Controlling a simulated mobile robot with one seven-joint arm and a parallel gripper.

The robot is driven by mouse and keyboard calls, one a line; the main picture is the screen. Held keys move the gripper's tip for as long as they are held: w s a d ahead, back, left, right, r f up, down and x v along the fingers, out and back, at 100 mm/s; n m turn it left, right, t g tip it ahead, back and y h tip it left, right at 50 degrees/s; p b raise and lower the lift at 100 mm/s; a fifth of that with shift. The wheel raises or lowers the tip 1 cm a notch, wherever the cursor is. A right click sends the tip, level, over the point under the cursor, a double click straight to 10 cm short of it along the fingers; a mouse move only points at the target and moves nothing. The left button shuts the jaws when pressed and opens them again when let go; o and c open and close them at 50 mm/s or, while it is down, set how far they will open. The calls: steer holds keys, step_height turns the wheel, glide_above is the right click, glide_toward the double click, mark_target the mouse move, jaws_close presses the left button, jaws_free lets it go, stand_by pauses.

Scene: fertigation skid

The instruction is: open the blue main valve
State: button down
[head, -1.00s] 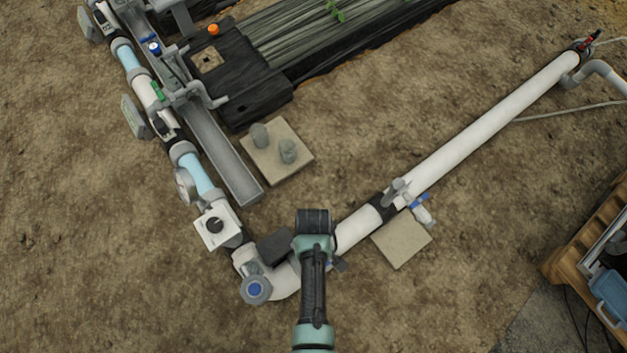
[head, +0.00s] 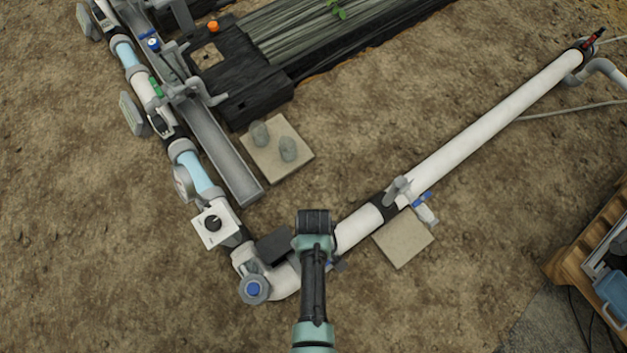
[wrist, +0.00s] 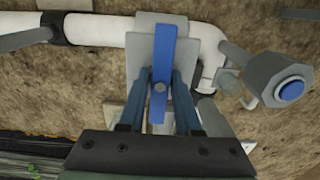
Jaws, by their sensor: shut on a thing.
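The blue main valve handle (wrist: 161,45) is a flat blue bar in the wrist view, in front of a grey plate (wrist: 139,50) on the white pipe. The bar lies across the run of the pipe. My gripper (wrist: 162,80) has a finger on each side of the bar and is shut on it. In the head view, my arm covers most of this valve and the fingertips.
A smaller blue-handled valve (head: 422,200) sits farther along the white pipe (head: 480,122). Bare soil surrounds the pipes.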

steer(key=n, duration=0.1)
steer(key=n+p, duration=0.1)
steer(key=n, duration=0.2)
steer(key=shift+s+d+f, duration=0.1)
steer(key=shift+s+d, duration=0.05)
steer(key=shift+s, duration=0.1)
steer(key=n+p, duration=0.1)
steer(key=n, duration=0.4)
steer(key=n+p, duration=0.1)
steer(key=n, duration=0.9)
steer(key=shift+f+p, duration=0.15)
steer(key=shift+p, duration=0.15)
